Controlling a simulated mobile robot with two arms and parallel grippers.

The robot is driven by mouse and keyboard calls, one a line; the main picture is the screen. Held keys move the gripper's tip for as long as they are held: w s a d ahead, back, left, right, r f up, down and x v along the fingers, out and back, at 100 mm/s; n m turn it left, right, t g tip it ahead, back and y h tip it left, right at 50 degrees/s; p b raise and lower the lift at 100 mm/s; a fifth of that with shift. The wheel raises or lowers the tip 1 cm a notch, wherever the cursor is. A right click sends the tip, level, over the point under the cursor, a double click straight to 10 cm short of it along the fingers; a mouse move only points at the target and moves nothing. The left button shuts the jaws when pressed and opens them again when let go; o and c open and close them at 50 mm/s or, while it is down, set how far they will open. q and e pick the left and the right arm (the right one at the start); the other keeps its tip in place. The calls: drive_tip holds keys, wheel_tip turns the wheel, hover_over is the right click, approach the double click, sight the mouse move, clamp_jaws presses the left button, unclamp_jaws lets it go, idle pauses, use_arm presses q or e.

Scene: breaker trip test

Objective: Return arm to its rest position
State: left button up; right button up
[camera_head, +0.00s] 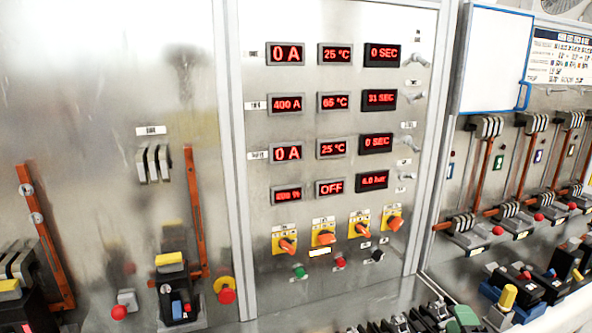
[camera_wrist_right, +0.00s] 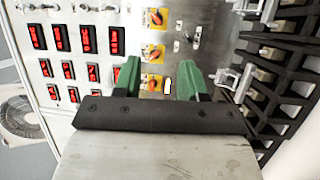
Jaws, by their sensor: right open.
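My right gripper (camera_wrist_right: 160,76) is open in the right wrist view, with two green fingers apart and nothing between them. The control panel with its red displays and orange knobs lies beyond the fingers. In the head view, a green piece at the lower right edge looks like part of my right gripper (camera_head: 464,316); most of the arm is out of frame. My left gripper is not in view.
The metal control panel (camera_head: 340,225) has red displays, orange rotary knobs (camera_head: 324,238) on yellow plates and small buttons. Breakers with red knobs (camera_head: 227,295) and copper bars (camera_head: 195,215) stand at left. More breakers and a whiteboard (camera_head: 497,60) are at right. Black parts crowd the lower right.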

drive_tip(key=s+a+f+m+g, duration=0.4)
drive_tip(key=s+m+g, duration=0.1)
drive_tip(key=s, duration=0.4)
drive_tip(key=s+a+f+m+g+y, duration=0.1)
drive_tip(key=s+a+f+m+g, duration=0.35)
drive_tip(key=s, duration=0.55)
drive_tip(key=s+a+f+m+g, duration=0.4)
drive_tip(key=s+f+m+g, duration=0.15)
drive_tip(key=s, duration=0.35)
wheel_tip(320, 180, down, 30)
drive_tip(key=s+g+b, duration=0.2)
drive_tip(key=b, duration=0.2)
drive_tip(key=s+d+f+g+b, duration=0.1)
drive_tip(key=s+d+f+b, duration=0.2)
drive_tip(key=s+f, duration=1.3)
wheel_tip(320, 180, down, 3)
drive_tip(key=shift+f+n+b, duration=0.1)
drive_tip(key=shift+n+b, duration=0.2)
